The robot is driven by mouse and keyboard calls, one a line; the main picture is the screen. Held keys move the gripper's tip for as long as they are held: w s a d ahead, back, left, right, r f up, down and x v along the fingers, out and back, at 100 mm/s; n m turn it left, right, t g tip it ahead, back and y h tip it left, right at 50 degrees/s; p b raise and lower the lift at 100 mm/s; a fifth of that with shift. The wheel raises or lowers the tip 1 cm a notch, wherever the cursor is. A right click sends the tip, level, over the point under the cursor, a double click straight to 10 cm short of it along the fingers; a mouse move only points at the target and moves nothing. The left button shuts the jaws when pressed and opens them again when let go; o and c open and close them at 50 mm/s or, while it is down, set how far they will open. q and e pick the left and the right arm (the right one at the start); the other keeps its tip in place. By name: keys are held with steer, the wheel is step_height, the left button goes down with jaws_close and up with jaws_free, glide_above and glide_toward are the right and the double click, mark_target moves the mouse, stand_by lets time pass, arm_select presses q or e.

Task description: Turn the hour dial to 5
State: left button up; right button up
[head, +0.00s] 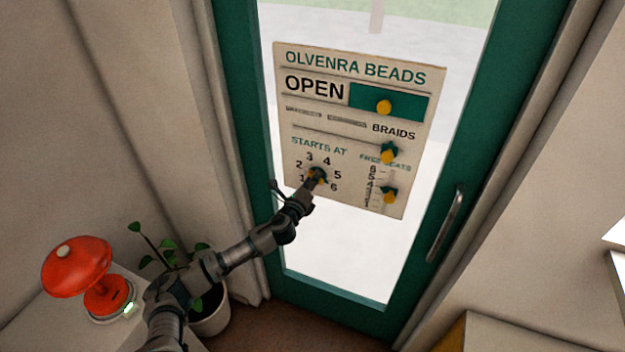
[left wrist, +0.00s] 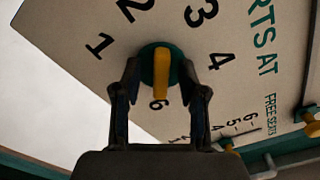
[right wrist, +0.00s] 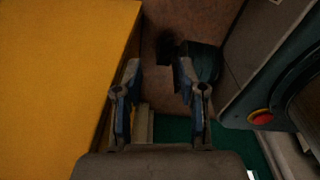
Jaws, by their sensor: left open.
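The hour dial (head: 319,176) is a green disc with a yellow grip on the lower left of the cream bead board, ringed by numbers 1 to 6 under "STARTS AT". My left gripper (head: 311,184) reaches it from below left and partly hides it. In the left wrist view, the dial's yellow grip (left wrist: 161,72) stands between the fingers of my left gripper (left wrist: 161,77), which are open on either side with gaps visible. The grip lies along the line toward the 6; the 5 is hidden there. My right gripper (right wrist: 157,76) is open and empty, away from the board.
The board (head: 350,105) hangs on a green-framed glass door with a handle (head: 446,225). Yellow-knobbed sliders (head: 390,154) sit right of the dial. A red lamp (head: 76,267) and potted plant stand lower left. A yellow surface (right wrist: 60,75) lies beside my right gripper.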

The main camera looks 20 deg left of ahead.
arm_select(q)
steer(key=shift+a, duration=0.1)
jaws_close()
steer(key=shift+f, duration=0.1)
